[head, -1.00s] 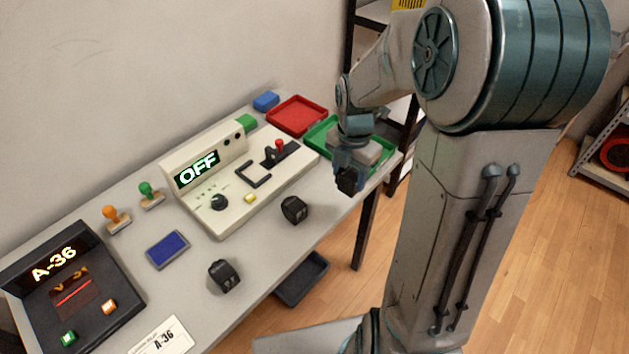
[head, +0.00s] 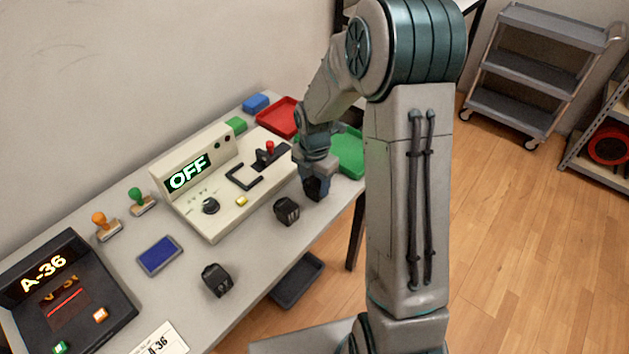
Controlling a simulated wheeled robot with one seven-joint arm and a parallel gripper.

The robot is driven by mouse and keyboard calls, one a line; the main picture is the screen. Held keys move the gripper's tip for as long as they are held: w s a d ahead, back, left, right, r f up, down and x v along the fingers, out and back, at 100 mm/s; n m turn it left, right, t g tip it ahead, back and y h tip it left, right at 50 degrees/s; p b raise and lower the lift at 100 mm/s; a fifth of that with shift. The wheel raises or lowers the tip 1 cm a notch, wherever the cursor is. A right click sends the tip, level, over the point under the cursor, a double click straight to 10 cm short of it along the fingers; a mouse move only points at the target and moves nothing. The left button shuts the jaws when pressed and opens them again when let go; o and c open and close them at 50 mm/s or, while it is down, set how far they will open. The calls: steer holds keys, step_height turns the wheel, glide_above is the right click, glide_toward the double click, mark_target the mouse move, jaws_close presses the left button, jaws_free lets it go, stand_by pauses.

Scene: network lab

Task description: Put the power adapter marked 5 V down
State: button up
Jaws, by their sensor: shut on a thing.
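My gripper (head: 315,178) is shut on a black power adapter (head: 314,191), over the right part of the grey table, just right of the cream device. I cannot tell whether the held adapter touches the table, and no marking on it can be read. A second black adapter (head: 287,211) lies on the table to the left of my gripper and close to it. A third black adapter (head: 217,281) lies farther left near the front edge. Their pale markings are too small to read surely.
The cream device (head: 215,185) shows OFF and has a red-knobbed lever. Behind my gripper are a green tray (head: 350,152) and a red tray (head: 278,117). A blue pad (head: 160,255), two stamps and a dark A-36 console (head: 70,300) stand left. Bare table lies between the adapters.

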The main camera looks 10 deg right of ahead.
mark_target(315, 180)
steer(key=o, duration=0.6)
steer(key=shift+f, duration=0.2)
steer(key=o, duration=0.5)
steer(key=shift+c, duration=0.2)
steer(key=shift+r, duration=0.1)
step_height(315, 180, up, 12)
steer(key=s+r+m+t, duration=0.1)
steer(key=s+r+m, duration=0.2)
steer(key=s+m, duration=0.7)
steer(key=s+r+m+t, duration=0.1)
steer(key=s+r+m, duration=0.2)
steer(key=s+m, duration=0.7)
steer(key=shift+s+m+t+p, duration=0.3)
steer(key=shift+m+p, duration=0.1)
steer(key=shift+m, duration=2.3)
